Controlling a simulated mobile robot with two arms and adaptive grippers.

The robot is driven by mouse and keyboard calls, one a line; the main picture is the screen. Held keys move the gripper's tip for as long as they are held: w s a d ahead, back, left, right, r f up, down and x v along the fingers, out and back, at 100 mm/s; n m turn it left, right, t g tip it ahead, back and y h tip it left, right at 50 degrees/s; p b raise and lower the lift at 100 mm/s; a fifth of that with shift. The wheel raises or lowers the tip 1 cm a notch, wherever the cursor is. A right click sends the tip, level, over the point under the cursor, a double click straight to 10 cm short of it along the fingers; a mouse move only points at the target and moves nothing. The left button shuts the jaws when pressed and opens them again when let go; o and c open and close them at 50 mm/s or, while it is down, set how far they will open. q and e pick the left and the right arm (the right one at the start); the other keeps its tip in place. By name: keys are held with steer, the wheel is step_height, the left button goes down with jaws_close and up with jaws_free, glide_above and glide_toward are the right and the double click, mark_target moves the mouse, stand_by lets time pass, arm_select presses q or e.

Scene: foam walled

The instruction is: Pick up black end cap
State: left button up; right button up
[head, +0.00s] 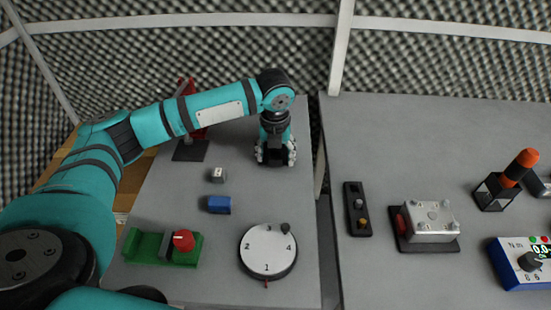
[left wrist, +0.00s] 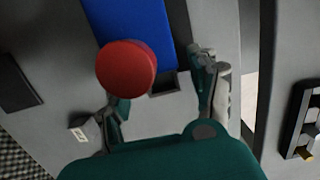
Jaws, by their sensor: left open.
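My left gripper (head: 276,160) is over the far right part of the left table, pointing down with its fingers apart. In the left wrist view the open fingers (left wrist: 160,95) stand either side of a small dark square piece (left wrist: 163,84) beside a blue body. This dark piece may be the black end cap, but I cannot tell for sure. A red round knob (left wrist: 126,68) stands close to the left finger and partly covers the blue body (left wrist: 130,25). In the head view the gripper and arm hide this spot. My right gripper is not in view.
A small grey block (head: 217,175), a blue block (head: 218,204), a green fixture (head: 150,246) with a red knob and a numbered dial (head: 268,250) are on the left table. A gap separates it from the right table, which holds a black tray (head: 357,222) and a metal box (head: 430,220).

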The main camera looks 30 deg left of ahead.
arm_select(q)
steer(key=shift+c, duration=0.2)
steer(key=c, duration=1.1)
steer(key=shift+r, duration=0.1)
